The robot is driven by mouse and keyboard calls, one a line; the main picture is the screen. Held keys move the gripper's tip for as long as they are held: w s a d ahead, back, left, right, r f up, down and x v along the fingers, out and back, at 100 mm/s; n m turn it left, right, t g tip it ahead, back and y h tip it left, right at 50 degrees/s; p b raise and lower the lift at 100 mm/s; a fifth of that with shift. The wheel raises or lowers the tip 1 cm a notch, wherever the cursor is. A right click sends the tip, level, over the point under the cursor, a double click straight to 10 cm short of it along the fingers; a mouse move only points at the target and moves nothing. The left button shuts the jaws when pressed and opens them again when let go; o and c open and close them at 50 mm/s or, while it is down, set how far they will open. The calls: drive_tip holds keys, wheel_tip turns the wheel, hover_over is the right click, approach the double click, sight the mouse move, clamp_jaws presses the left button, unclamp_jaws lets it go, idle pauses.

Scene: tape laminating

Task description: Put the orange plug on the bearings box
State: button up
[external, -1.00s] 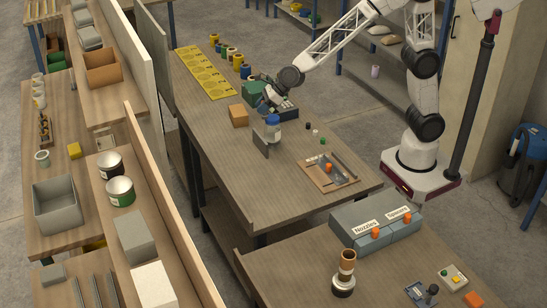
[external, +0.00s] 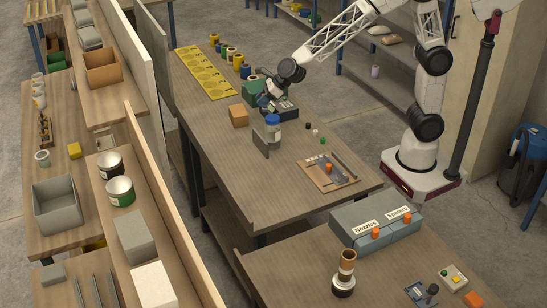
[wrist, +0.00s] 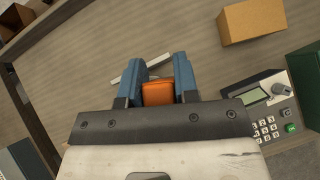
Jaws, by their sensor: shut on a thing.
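An orange block-like piece (wrist: 158,93), which looks like the orange plug, sits between the two blue fingers of my gripper (wrist: 157,82) in the wrist view. The fingers are shut on it. In the external view my gripper (external: 264,103) is over the far part of the table, beside a keypad device (external: 285,109); the held piece is too small to make out there. No label reading "bearings" is legible, so I cannot tell which thing is the bearings box.
A cardboard box (external: 238,115), a green box (external: 253,88), a blue-lidded jar (external: 273,133) and an upright grey plate (external: 260,143) stand near my gripper. The table's near left part is clear.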

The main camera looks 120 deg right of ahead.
drive_tip(key=s+d+f+m+h, duration=0.1)
drive_tip(key=s+d+f, duration=0.3)
drive_tip(key=s+d, duration=0.5)
drive_tip(key=d, duration=0.2)
drive_tip(key=shift+d+f, duration=0.35)
drive_tip(key=shift+f, duration=0.05)
idle(0.5)
hover_over(235, 110)
drive_tip(key=shift+s+a+f, duration=0.4)
drive_tip(key=shift+a+f, duration=0.05)
drive_tip(key=shift+f, duration=0.3)
drive_tip(key=shift+w+d, duration=0.1)
idle(0.5)
drive_tip(key=shift+w+d, duration=0.15)
drive_tip(key=shift+w, duration=0.15)
drive_tip(key=shift+f, duration=1.75)
drive_tip(key=shift+f, duration=0.15)
drive_tip(key=o, duration=0.9)
